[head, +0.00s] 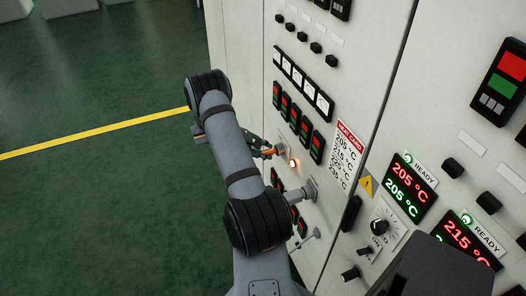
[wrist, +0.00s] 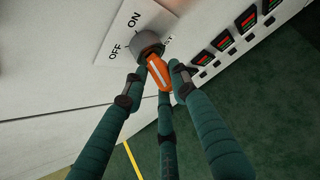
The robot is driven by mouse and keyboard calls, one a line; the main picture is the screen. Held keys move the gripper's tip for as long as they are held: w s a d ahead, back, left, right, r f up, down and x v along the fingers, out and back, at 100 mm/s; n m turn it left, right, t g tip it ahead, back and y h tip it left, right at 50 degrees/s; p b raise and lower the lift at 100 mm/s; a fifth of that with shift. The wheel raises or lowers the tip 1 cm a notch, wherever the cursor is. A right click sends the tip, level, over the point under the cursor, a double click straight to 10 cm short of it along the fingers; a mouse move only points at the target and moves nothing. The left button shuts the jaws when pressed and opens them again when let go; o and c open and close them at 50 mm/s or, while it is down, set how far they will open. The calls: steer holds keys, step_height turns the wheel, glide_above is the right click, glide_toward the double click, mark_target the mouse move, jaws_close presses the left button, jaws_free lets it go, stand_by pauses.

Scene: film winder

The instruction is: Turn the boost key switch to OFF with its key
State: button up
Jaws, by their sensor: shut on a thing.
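The boost key switch (wrist: 148,44) is a dark round barrel on a pale plate (wrist: 118,38) in the wrist view. The plate reads OFF and ON, and a third label is mostly hidden behind the barrel. An orange key (wrist: 160,75) with a white stripe sits at the switch. My gripper (wrist: 153,88) has green fingers around the key and is shut on it. Which label the key points at cannot be told. In the head view, my gripper (head: 261,147) is at the cabinet front with the orange key (head: 270,152) at its tips. My fingers partly hide the switch there.
A lit lamp (head: 292,163) is just right of the key. A protruding handle (head: 307,192) is close to my arm. Red and green displays (head: 296,118) and black knobs (head: 452,168) line the cabinet. The green floor (head: 90,210) at left is clear.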

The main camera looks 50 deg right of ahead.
steer(key=shift+r, duration=0.1)
jaws_close()
steer(key=shift+d+r+g+y+p, duration=0.15)
steer(key=shift+g+y+p, duration=0.25)
steer(key=shift+p, duration=1.05)
steer(key=shift+w+f+n+g+p, duration=0.2)
steer(key=shift+n+g+p, duration=0.1)
steer(key=shift+n+g, duration=0.1)
steer(key=shift+f+n+g+y+b, duration=0.3)
steer(key=shift+g+b, duration=0.1)
steer(key=shift+b, duration=0.15)
steer(key=shift+d+r+g+b, duration=0.1)
steer(key=shift+g+b, duration=0.2)
steer(key=shift+b, duration=0.05)
steer(key=shift+r, duration=0.1)
steer(key=o, duration=0.7)
jaws_free()
steer(key=shift+c, duration=0.2)
